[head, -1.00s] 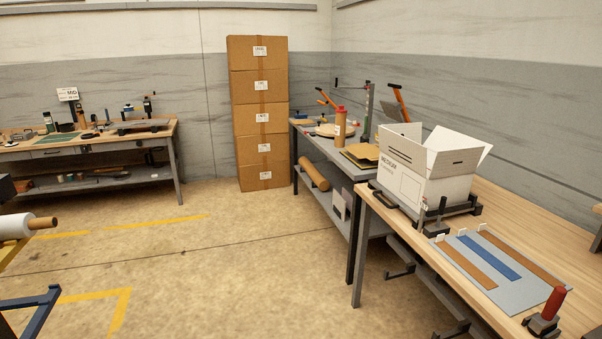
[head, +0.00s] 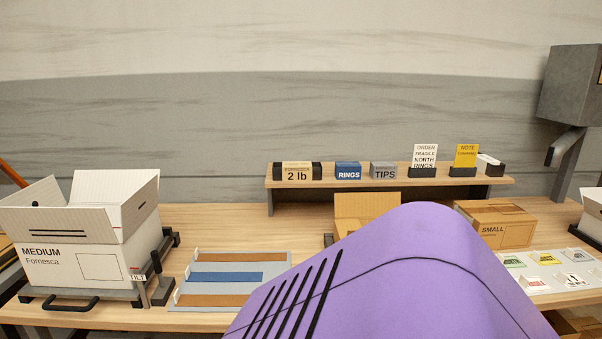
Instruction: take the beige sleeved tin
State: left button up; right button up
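A beige block with black ends, labelled 2 lb (head: 297,172), sits at the left end of the raised wooden shelf in the head view. It fits the beige sleeved tin; its sleeve faces me and nothing grips it. Neither of my grippers is in the view. A large purple shape close to the camera covers the lower middle and hides part of the bench.
Beside it on the shelf (head: 440,183) stand a blue RINGS block (head: 348,171), a grey TIPS block (head: 383,171) and note cards. On the bench are a white MEDIUM box (head: 60,268), a striped grey mat (head: 273,269), an open carton (head: 366,206) and a SMALL carton (head: 505,232).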

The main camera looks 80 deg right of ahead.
aim_at(283, 171)
jog(key=z, duration=1.8)
